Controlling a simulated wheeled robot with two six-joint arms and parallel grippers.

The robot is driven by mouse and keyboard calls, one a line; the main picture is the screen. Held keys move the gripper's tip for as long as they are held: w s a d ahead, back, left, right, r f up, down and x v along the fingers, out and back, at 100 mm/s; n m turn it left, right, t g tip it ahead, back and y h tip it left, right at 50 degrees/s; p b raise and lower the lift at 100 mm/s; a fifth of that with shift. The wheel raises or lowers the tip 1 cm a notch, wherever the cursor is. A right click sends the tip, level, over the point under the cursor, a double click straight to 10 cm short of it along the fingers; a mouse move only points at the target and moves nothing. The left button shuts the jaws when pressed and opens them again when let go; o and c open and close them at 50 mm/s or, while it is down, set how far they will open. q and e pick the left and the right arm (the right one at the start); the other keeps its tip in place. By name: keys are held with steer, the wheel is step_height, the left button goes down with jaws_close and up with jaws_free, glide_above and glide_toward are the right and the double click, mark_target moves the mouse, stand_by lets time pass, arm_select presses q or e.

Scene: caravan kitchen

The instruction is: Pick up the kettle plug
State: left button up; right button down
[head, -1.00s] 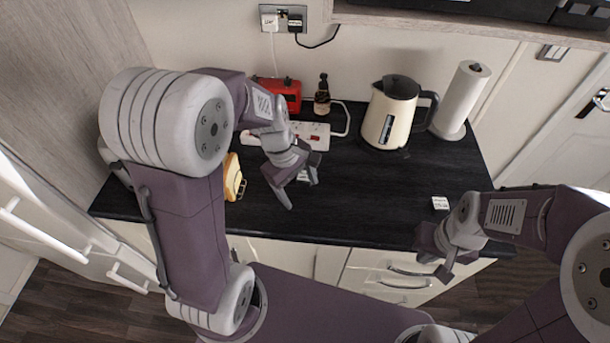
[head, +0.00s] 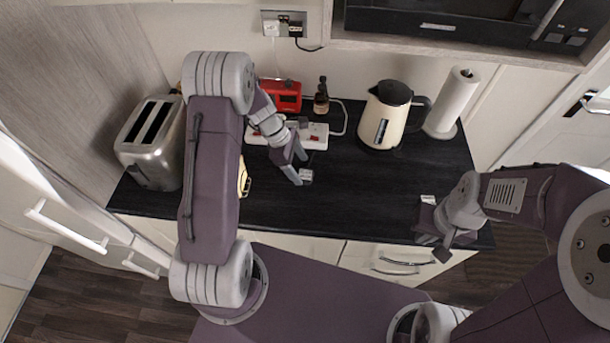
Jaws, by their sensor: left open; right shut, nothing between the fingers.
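My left gripper (head: 297,166) is open above the worktop, pointing down and to the right. The cream kettle (head: 384,118) with a black lid and handle stands upright at the back, right of this gripper. A white plug (head: 271,28) and a black plug (head: 295,31) sit in the wall socket. I cannot tell which plug is the kettle's. My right gripper (head: 440,248) is shut and empty near the worktop's front edge.
A white power strip (head: 316,132) lies behind my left gripper, with a red radio-like box (head: 283,96) and dark bottle (head: 321,97) behind. A toaster (head: 152,145) stands left, a paper roll (head: 452,101) right. The middle worktop is clear.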

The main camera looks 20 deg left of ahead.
mark_target(304, 174)
arm_select(q)
steer(key=x, duration=0.2)
steer(key=shift+s+d+f, duration=0.2)
steer(key=shift+f, duration=0.2)
steer(key=shift+w+d+f, duration=0.15)
steer(key=shift+f, duration=0.25)
steer(key=c, duration=1.5)
steer(key=shift+o, duration=0.2)
steer(key=shift+r, duration=0.1)
